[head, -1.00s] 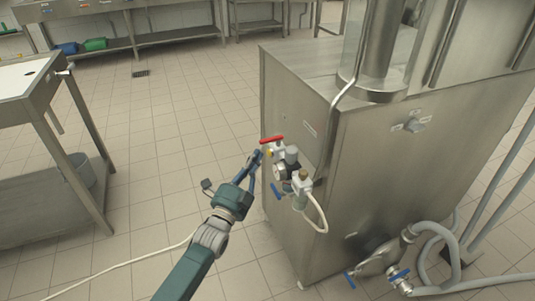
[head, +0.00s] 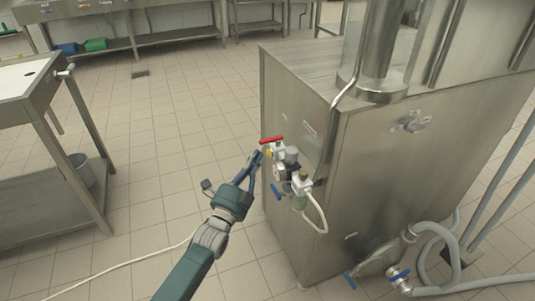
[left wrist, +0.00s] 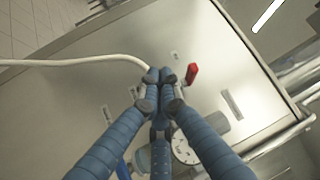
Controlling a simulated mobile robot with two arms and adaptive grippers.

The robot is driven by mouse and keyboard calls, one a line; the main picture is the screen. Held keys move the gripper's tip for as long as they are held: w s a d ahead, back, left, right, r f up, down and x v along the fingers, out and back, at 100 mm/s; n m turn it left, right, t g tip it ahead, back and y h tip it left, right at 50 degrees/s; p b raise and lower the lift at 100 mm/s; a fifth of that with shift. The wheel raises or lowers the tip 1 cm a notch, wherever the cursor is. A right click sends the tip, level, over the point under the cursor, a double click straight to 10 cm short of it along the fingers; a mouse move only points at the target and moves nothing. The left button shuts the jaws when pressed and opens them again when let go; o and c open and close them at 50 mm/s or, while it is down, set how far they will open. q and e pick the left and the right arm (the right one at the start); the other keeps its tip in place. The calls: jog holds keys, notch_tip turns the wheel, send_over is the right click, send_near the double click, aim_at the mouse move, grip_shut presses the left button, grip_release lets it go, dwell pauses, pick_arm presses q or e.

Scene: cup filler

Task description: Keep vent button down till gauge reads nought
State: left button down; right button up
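The filler's air unit is on the left side of the steel cabinet. A small yellow part (head: 269,153), which may be the vent button, sits below the red lever (head: 272,140). My left gripper (head: 259,154) has its blue fingertips right beside this part; I cannot tell whether they touch it. In the left wrist view the fingertips (left wrist: 159,75) meet with no object visible between them, and they hide the button. The gauge (left wrist: 184,150) shows partly below them, its reading too small to make out. My right gripper is not in view.
The steel cabinet (head: 300,225) fills the right. A blue lever (head: 276,191) and a looped hose (head: 322,217) are close below the gripper. A steel table (head: 25,88) stands at left. The tiled floor between is clear, apart from a pale cable (head: 130,263).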

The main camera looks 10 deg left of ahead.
pick_arm(q)
jog(key=shift+d, duration=0.1)
jog(key=shift+w+d, duration=0.2)
jog(key=shift+d, duration=0.05)
jog(key=shift+w+d, duration=0.15)
jog(key=shift+d, duration=0.05)
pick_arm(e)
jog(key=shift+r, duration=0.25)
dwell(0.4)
pick_arm(q)
jog(key=shift+d, duration=0.1)
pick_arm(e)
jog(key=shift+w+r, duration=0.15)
pick_arm(q)
jog(key=shift+w+d, duration=0.15)
dwell(0.8)
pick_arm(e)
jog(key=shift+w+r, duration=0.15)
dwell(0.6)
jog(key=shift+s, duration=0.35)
